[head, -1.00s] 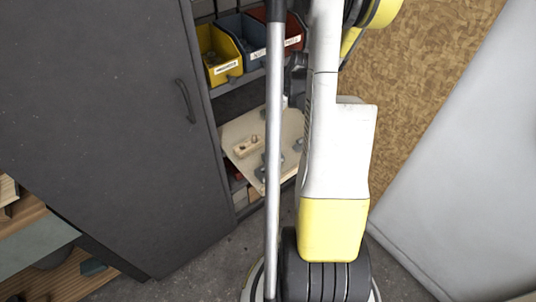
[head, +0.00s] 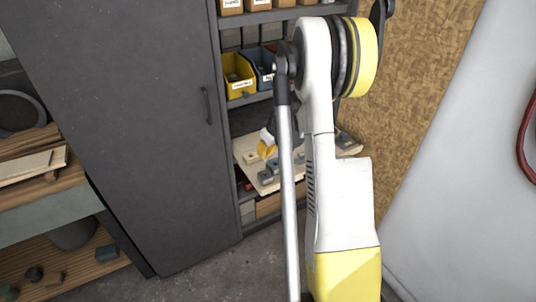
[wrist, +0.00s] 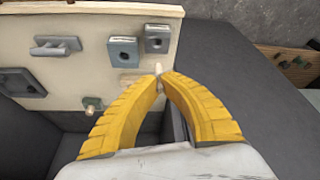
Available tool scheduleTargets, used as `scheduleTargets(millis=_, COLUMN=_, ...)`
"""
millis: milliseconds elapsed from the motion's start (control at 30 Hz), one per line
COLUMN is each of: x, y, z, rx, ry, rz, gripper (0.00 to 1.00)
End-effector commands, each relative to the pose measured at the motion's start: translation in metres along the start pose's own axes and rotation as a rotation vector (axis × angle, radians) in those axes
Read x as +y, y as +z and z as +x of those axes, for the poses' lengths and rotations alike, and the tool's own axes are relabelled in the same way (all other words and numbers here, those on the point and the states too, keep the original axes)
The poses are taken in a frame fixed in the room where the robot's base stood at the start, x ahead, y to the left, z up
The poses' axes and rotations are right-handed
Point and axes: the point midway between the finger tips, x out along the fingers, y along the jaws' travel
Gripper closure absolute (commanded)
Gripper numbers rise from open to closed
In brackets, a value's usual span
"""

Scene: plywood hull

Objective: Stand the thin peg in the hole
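In the wrist view my gripper (wrist: 160,75) has its two yellow fingers closed together at the tips on a thin pale peg (wrist: 158,68). A short end of the peg shows above the fingertips, apparently clear of the board. Just beyond it on the cream board (wrist: 85,12) are two grey blocks with dark round holes, a nearer one (wrist: 123,52) and a farther one (wrist: 157,38). Which hole fits the peg I cannot tell. In the head view the yellow fingers (head: 267,149) are over the board (head: 243,175); the peg is too small to make out there.
Another pale peg (wrist: 92,104) stands near the board's edge, left of my fingers. A grey piece with a bar (wrist: 57,45) and another grey block (wrist: 20,82) lie left. The dark cabinet door (head: 125,130) and shelf bins (head: 238,76) are close around the board.

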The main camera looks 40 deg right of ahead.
Motion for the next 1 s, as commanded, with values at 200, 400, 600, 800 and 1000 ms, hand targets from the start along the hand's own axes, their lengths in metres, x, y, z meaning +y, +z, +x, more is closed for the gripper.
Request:
scheduleTargets(millis=200, x=0.000, y=0.004, z=0.011, rx=0.000, ry=0.000, rz=0.000, gripper=1.00)
scheduleTargets(millis=400, x=0.000, y=0.009, z=0.021, rx=0.000, ry=0.000, rz=0.000, gripper=1.00)
scheduleTargets(millis=600, x=-0.001, y=0.013, z=0.032, rx=0.000, ry=0.000, rz=0.000, gripper=1.00)
scheduleTargets(millis=800, x=-0.001, y=0.017, z=0.042, rx=0.000, ry=0.000, rz=0.000, gripper=1.00)
scheduleTargets(millis=1000, x=-0.001, y=0.021, z=0.052, rx=0.000, ry=0.000, rz=0.000, gripper=1.00)
